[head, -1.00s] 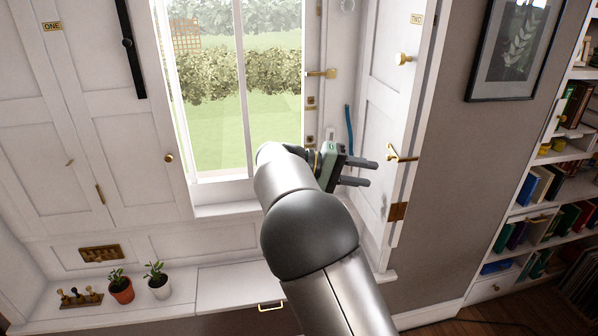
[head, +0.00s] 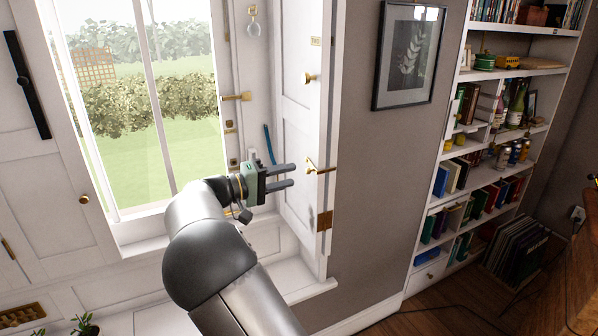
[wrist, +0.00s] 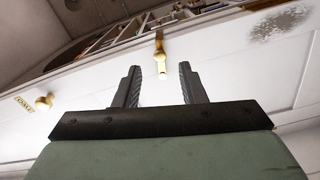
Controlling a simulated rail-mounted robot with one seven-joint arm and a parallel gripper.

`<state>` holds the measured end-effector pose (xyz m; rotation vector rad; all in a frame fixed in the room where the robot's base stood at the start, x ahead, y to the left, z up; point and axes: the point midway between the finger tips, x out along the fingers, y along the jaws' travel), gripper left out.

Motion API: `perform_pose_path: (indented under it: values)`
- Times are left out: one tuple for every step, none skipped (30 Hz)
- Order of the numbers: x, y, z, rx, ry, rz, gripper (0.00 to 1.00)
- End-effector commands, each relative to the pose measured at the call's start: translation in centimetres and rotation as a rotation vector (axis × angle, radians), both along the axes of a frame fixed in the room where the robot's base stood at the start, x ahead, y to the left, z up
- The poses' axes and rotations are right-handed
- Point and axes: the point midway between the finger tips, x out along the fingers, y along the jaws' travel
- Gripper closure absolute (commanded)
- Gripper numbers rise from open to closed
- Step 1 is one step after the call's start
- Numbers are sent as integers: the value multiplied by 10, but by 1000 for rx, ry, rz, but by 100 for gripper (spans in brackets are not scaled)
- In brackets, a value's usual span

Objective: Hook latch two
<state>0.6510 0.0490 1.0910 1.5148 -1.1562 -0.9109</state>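The open white shutter (head: 298,110) right of the window carries a brass latch (head: 318,168) near its outer edge. In the wrist view the latch (wrist: 160,50) appears between and just beyond my fingertips. A small brass plate (head: 315,41) and a brass knob (head: 310,78) sit higher on the shutter. The plate is too small to read now; it read TWO in the earlier view. My gripper (head: 293,175) is open and empty, pointing right, a little left of the latch. I see no contact with the latch.
The window (head: 140,100) and its frame stand left of the shutter. A brass catch (head: 237,97) projects from the frame. A framed picture (head: 409,55) and a filled bookcase (head: 480,150) are to the right. A ledge (head: 298,282) runs below the shutter.

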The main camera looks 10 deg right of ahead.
Motion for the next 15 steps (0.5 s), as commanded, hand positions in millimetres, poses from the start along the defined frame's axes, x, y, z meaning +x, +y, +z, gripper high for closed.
perform_pose_path:
  values:
    - [2, -10, 1, -1, 2, -4, 63]
    - [3, -15, 1, 0, 2, -3, 63]
    - [5, -21, 1, 0, 2, -3, 63]
    - [6, -24, 1, 0, 2, -3, 63]
    - [7, -28, 1, 0, 2, -2, 63]
    - [8, -32, 1, 0, 1, -1, 63]
    - [9, -34, 0, 0, 1, -1, 63]
    - [10, -36, 0, 0, 1, -1, 63]
    - [10, -38, 0, 0, 1, -1, 63]
    - [11, -40, 0, 0, 1, -1, 63]
    - [11, -40, 0, 0, 1, -1, 63]
    - [11, -41, 0, 0, 0, 0, 63]
    - [11, -42, 0, 0, 1, 0, 63]
    - [11, -42, 0, 0, 1, 0, 63]
    - [11, -42, 0, 0, 1, 0, 63]
